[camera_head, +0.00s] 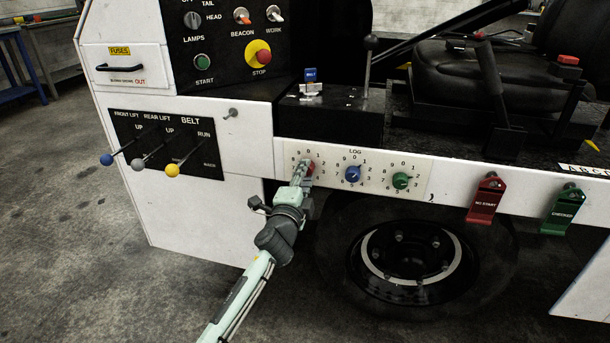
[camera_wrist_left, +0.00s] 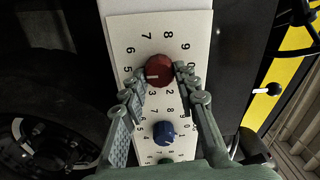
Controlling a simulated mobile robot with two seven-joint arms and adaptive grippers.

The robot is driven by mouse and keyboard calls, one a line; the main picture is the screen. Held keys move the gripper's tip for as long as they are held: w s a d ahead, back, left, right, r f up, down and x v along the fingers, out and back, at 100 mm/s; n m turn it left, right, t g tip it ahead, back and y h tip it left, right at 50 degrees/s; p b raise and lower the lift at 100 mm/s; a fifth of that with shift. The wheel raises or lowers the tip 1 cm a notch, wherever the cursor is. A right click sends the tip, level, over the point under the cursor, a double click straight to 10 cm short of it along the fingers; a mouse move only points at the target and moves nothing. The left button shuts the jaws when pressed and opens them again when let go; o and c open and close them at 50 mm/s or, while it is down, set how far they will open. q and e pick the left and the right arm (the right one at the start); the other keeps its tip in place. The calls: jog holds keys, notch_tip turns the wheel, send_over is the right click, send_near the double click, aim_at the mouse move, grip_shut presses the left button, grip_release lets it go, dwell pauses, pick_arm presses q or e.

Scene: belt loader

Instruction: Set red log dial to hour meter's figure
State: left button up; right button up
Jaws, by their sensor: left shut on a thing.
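The red log dial (camera_head: 309,168) is the leftmost of three on the white log plate (camera_head: 330,176). My left gripper (camera_head: 303,171) reaches up from below and partly covers it. In the left wrist view the gripper (camera_wrist_left: 160,77) has one finger on each side of the red dial (camera_wrist_left: 158,68), closed on it. The dial's white mark points left there, toward the region of 5 and 4; a finger hides part of the figures, so the exact figure is unclear. I cannot make out an hour meter. My right gripper is not in view.
A blue dial (camera_head: 353,174) and a green dial (camera_head: 400,180) sit to the right on the same plate. Lift and belt levers (camera_head: 172,170) stick out at the left. A wheel (camera_head: 410,262) is below.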

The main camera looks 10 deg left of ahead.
pick_arm(q)
jog(key=o, duration=1.2)
jog(key=shift+c, duration=0.2)
jog(key=s, duration=1.2)
jog(key=shift+a+f, duration=0.15)
jog(key=shift+a, duration=0.05)
jog(key=s+a+f+n+g+y, duration=0.2)
jog(key=s+a+f+n+g, duration=0.25)
jog(key=f, duration=0.45)
jog(key=s+a+f+n+g+y, duration=0.1)
jog(key=s+a+f+n+g, duration=0.35)
jog(key=f, duration=0.55)
jog(key=s+a+f+n+g, duration=0.1)
jog(key=s+f+n+g, duration=0.2)
jog(key=s+f, duration=0.3)
jog(key=s+a+f+n+g+h, duration=0.1)
jog(key=s+f+n+g, duration=0.2)
jog(key=s+f, duration=0.4)
jog(key=s, duration=0.8)
jog(key=shift+s+a+f, duration=0.2)
jog(key=shift+s+f, duration=0.05)
